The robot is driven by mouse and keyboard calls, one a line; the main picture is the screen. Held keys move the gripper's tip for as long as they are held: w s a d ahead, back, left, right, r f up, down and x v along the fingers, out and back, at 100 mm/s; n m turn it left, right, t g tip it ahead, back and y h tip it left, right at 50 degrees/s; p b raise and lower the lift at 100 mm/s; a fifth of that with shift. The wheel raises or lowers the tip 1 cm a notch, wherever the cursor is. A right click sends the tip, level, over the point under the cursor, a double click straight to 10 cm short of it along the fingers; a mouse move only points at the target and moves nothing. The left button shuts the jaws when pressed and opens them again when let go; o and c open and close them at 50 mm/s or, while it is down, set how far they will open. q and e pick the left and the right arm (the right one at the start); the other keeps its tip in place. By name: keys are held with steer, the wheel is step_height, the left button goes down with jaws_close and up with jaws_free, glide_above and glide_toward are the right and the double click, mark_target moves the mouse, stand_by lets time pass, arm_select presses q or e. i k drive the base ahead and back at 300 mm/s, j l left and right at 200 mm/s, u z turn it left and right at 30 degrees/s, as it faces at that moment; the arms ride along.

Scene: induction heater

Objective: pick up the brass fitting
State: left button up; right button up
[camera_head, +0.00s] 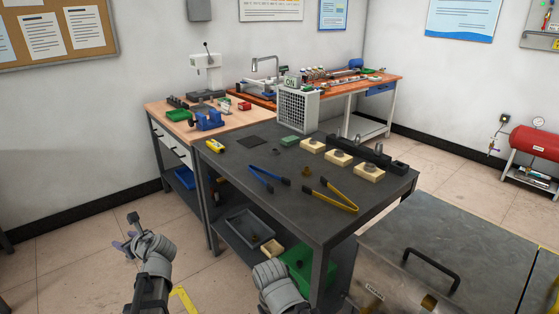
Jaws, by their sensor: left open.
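A small brass-brown piece (306,172), likely the brass fitting, stands on the dark worktable (235,172) between the blue tongs and the yellow tongs. A similar, smaller brown piece (276,153) lies farther back; at this size I cannot tell their shapes well. My left gripper (122,244) is open and empty over the floor, left of the table and well apart from both pieces. Part of my right arm shows at the bottom middle, but its gripper cannot be made out.
Blue tongs (268,179) and yellow tongs (331,196) lie beside the brown piece. Wooden blocks (369,173) holding upright parts line the right side. A grey heater box (298,110) stands at the back. A lower shelf holds a grey tray (249,228) and green bin (297,266).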

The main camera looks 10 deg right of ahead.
mark_target(306, 172)
steer(key=i+j, duration=1)
steer(key=z, duration=1.1)
steer(key=l+z, duration=0.1)
steer(key=z, duration=0.25)
steer(key=i+l+z, duration=0.1)
steer(key=z, duration=0.2)
steer(key=i+l, duration=0.2)
steer(key=l, duration=0.2)
